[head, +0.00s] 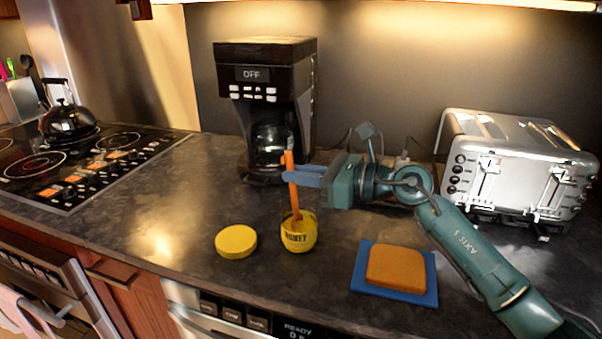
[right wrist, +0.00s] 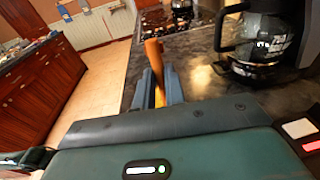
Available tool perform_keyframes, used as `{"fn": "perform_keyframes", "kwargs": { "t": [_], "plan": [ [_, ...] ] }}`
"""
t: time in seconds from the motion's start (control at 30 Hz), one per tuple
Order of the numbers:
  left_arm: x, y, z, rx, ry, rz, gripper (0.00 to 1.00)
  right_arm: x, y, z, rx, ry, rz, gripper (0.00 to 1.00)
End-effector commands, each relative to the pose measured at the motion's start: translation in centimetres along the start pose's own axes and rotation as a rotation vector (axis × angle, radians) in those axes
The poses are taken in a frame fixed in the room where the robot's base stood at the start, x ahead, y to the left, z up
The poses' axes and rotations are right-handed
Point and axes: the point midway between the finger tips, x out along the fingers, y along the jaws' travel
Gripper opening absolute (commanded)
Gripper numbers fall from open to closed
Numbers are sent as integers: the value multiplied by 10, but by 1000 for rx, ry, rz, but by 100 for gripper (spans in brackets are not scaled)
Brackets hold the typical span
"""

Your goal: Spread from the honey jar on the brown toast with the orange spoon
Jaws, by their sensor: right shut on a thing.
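The yellow honey jar (head: 302,238) stands open on the dark counter, its label facing forward. The orange spoon (head: 293,195) is nearly upright with its lower end inside the jar. My right gripper (head: 291,176) is shut on the upper part of the spoon handle, above the jar. In the right wrist view the spoon (right wrist: 154,60) sticks up between the blue fingers (right wrist: 158,88). The brown toast (head: 395,266) lies on a blue square plate (head: 430,293) to the right of the jar. The spoon's tip is hidden in the jar. My left gripper is not in view.
A yellow lid (head: 236,241) lies left of the jar. A black coffee maker (head: 265,95) stands behind the jar and a silver toaster (head: 515,165) at the right. A stove with a black kettle (head: 68,121) is at the left. Counter between jar and plate is clear.

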Motion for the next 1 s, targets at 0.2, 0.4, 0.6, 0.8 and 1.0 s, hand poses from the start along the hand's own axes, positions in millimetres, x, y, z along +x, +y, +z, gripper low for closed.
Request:
{"fn": "perform_keyframes", "kwargs": {
  "t": [0.2,0.4,0.6,0.8,1.0],
  "plan": [
    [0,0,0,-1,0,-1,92,0,0,0,0,-1,0,0],
    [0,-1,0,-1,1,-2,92,0,0,0,0,-1,0,0],
    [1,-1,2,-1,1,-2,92,0,0,-3,0,0,0,0],
    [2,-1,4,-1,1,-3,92,1,0,-6,0,0,0,0],
    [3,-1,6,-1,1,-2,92,1,0,-8,0,0,0,0]
  ]
}}
